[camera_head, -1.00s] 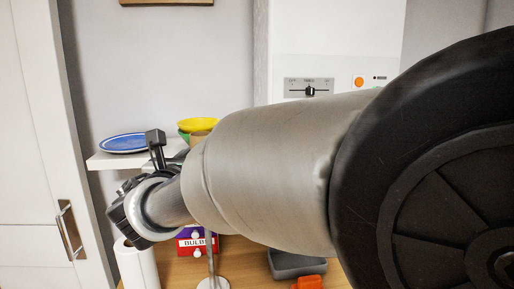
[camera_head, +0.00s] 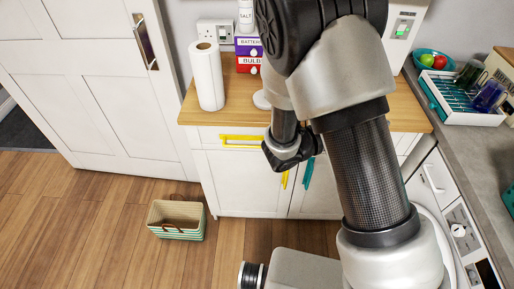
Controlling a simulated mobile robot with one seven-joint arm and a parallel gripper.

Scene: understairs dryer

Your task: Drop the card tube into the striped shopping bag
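The striped shopping bag (camera_head: 183,232) stands open on the wooden floor at the lower left. It is cream with teal stripes and brown handles, and its inside looks empty from here. My gripper (camera_head: 290,158) is in front of the cabinet, right of and higher in the picture than the bag. Its fingers are hidden behind my own wrist, so I cannot see whether they are open or hold anything. I cannot make out a card tube; it may be hidden behind my arm.
A white paper roll (camera_head: 207,78) and stacked boxes (camera_head: 249,55) stand on the wooden worktop (camera_head: 190,108). Below is a white cabinet (camera_head: 240,180) with yellow and teal handles. A dish rack (camera_head: 462,98) is at right. Floor around the bag is clear.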

